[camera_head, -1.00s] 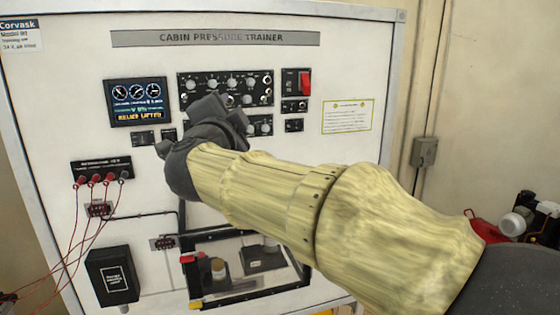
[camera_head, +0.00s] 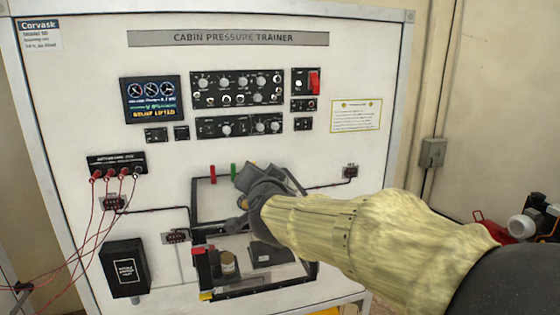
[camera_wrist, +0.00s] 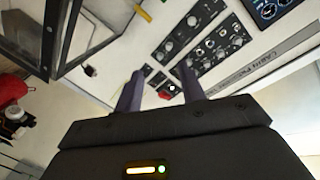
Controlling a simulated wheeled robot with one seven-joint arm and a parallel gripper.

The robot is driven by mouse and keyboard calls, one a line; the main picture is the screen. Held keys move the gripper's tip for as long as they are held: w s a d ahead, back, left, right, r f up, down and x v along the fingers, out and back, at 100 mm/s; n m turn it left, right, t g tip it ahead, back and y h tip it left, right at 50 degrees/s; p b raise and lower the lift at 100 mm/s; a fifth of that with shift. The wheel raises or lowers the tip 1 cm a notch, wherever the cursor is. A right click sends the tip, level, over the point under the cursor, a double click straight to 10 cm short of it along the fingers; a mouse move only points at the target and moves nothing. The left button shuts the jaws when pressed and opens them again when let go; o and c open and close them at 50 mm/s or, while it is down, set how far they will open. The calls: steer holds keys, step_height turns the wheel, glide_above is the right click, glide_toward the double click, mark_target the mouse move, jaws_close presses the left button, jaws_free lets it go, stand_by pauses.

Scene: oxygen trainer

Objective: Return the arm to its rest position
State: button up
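My arm, in a pale yellow sleeve, reaches in from the lower right in the head view. My gripper, dark grey, is at its end in front of the lower middle of the white trainer panel (camera_head: 340,130); its fingertips are hidden there. In the wrist view, the two fingers of my gripper (camera_wrist: 160,85) stand apart with nothing between them. The control modules (camera_wrist: 205,45) show beyond the fingers, with a gap to the panel.
A framed clear box (camera_head: 195,285) holding small parts is mounted low on the panel, close to my gripper. Red leads (camera_head: 92,215) hang at the left beside a black box (camera_head: 126,270). A red object (camera_head: 492,228) stands at right. The display (camera_head: 152,99) reads "RELIEF LIFTED".

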steer(key=s+d+f+n+g, duration=0.1)
steer(key=s+d+f+g, duration=0.2)
steer(key=f, duration=0.4)
steer(key=s+d+f+n+g, duration=0.2)
steer(key=s+d+f, duration=0.15)
steer(key=f, duration=0.35)
steer(key=s+d+f+n+g, duration=0.1)
steer(key=s+d+f+g, duration=0.2)
steer(key=f, duration=0.5)
steer(key=s+d+f+g+h, duration=0.1)
steer(key=s+d+f+g, duration=0.2)
steer(key=s+d+f, duration=0.2)
steer(key=s+d+f+n+g+h, duration=0.1)
steer(key=s+d+f, duration=0.3)
steer(key=s, duration=0.5)
steer(key=shift+d+f+g+h, duration=0.35)
steer(key=shift+f+g, duration=0.25)
steer(key=shift+g, duration=0.3)
steer(key=shift+w, duration=0.2)
steer(key=shift+s, duration=0.3)
